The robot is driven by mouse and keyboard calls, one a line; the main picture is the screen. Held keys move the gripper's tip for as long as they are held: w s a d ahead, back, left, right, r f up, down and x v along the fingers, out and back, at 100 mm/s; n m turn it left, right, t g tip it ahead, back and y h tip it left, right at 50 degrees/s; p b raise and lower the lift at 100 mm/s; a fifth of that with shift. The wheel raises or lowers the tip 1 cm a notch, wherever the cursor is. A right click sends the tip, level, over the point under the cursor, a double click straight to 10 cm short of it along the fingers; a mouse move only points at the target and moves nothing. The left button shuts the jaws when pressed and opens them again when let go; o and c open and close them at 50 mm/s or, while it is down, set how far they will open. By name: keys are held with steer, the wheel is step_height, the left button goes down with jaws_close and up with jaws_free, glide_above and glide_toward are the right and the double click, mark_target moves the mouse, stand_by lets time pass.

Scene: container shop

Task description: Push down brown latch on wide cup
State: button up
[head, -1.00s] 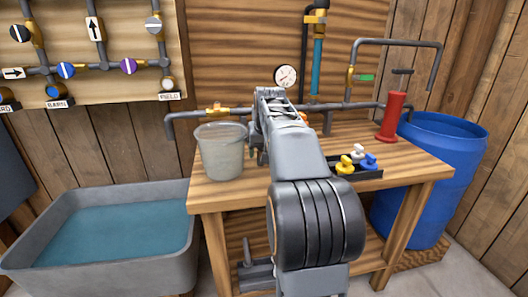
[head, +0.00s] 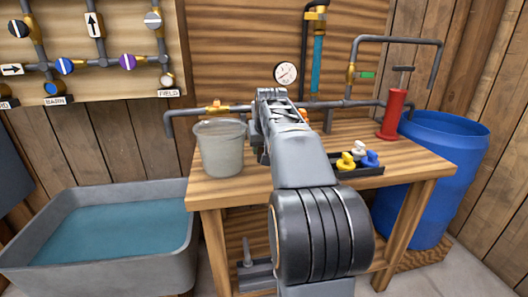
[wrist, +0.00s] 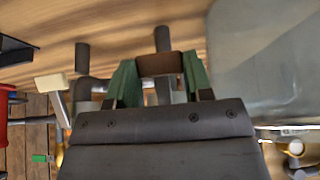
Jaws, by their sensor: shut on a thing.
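A small brown block (wrist: 160,63), which looks like the brown latch, sits between the green fingertips of my gripper (wrist: 160,80) in the wrist view. The fingers are closed on its two sides. Grey posts stand by it. A wide grey cup-like bucket (head: 221,150) stands upright on the wooden bench in the head view. Its pale side (wrist: 268,65) fills the right of the wrist view, apart from the fingers. In the head view my arm hides the fingertips and the brown block. I cannot tell whether the block is joined to the bucket.
The wooden bench (head: 410,162) carries a black tray (head: 372,172) with yellow, white and blue knobs, and a red pump (head: 394,115). Pipes and a gauge (head: 286,74) rise behind. A blue barrel (head: 440,190) stands right, a water trough (head: 110,240) left.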

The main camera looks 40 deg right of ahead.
steer(key=shift+w+f+t+b, duration=0.1)
steer(key=shift+f+t+b, duration=0.2)
steer(key=shift+t+b, duration=0.2)
steer(key=shift+d+r, duration=0.1)
steer(key=shift+r, duration=0.05)
steer(key=o, duration=0.9)
steer(key=shift+w, duration=0.1)
steer(key=p+v, duration=0.1)
steer(key=v, duration=0.3)
steer(key=p+v, duration=0.2)
steer(key=v, duration=0.3)
steer(key=p+v, duration=0.2)
steer(key=v, duration=0.3)
steer(key=shift+a, duration=0.25)
